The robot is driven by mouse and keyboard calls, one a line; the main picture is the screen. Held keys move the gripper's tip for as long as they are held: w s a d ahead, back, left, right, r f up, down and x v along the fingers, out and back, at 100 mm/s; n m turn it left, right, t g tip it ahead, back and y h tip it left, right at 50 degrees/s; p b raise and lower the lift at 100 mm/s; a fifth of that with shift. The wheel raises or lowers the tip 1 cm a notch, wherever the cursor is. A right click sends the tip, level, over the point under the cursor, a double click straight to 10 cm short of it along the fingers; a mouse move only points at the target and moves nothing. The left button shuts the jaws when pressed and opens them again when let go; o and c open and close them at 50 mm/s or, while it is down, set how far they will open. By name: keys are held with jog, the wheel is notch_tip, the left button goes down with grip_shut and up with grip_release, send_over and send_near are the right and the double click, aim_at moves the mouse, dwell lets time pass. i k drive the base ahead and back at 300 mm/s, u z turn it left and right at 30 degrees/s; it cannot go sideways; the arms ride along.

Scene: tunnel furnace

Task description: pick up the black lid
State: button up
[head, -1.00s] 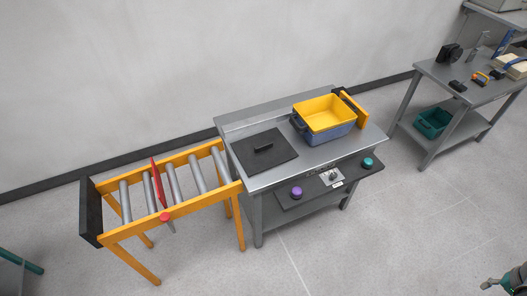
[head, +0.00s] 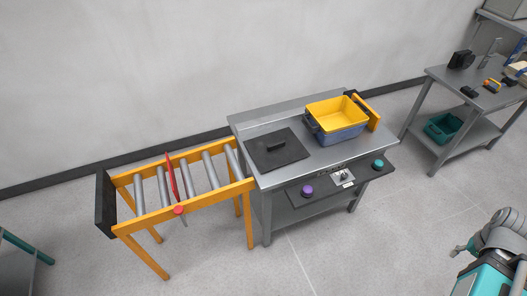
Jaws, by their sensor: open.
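My gripper (head: 461,249) is at the lower right of the head view, far from the lid and apart from everything on the table. It is small in the view, open, and nothing shows between its fingers.
A blue bin with a yellow inside (head: 337,125) stands right of the lid. Purple (head: 308,190) and teal (head: 378,164) knobs sit on the table's front shelf. An orange roller conveyor (head: 185,193) adjoins on the left. A second table (head: 470,85) stands right. Floor in front is clear.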

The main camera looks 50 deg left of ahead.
aim_at(274, 150)
jog(key=u, duration=2.3)
jog(key=k, duration=0.6)
jog(key=z, duration=0.05)
jog(key=i, duration=0.45)
